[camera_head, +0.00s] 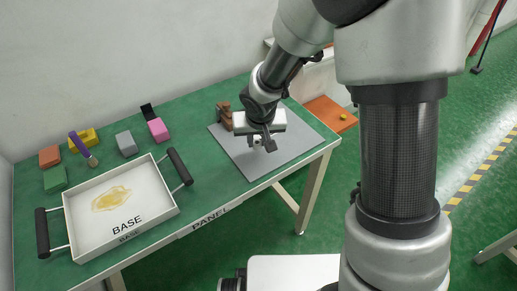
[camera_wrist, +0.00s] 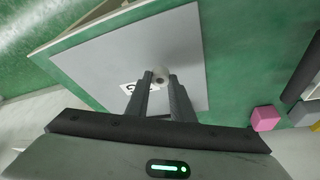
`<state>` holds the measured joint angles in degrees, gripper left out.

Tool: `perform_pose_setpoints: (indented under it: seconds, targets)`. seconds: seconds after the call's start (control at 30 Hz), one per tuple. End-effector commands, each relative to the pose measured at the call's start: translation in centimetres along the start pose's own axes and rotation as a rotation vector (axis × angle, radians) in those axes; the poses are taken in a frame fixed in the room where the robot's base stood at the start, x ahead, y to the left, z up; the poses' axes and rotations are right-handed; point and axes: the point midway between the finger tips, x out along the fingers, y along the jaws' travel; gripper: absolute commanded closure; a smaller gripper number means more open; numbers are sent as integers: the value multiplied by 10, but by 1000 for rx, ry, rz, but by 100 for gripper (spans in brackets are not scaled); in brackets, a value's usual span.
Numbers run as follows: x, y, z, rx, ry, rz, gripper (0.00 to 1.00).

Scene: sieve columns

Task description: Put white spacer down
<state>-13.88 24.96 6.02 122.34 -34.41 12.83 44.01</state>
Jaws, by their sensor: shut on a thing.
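My gripper (camera_head: 264,142) hangs over the grey panel (camera_head: 255,170) at the right end of the green table. I cannot tell whether the spacer touches the panel.
A white tray marked BASE (camera_head: 160,203), with yellow material inside and black handles, stands at left. Pink (camera_head: 158,130), grey (camera_head: 126,143), green (camera_head: 55,179) and other blocks lie behind it. A brown object (camera_head: 224,116) stands at the panel's back edge.

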Motion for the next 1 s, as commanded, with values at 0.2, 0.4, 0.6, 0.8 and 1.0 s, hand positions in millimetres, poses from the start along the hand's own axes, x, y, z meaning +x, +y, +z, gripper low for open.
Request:
perform_pose_setpoints:
  seconds: [0.2,0.4,0.6,0.8,1.0]
  targets:
    - [30,-1,13,-1,-3,-1,99]
    - [31,0,13,-1,0,0,99]
    - [35,0,15,0,0,0,99]
    - [34,0,14,0,0,0,60]
    - [34,0,14,0,0,0,60]
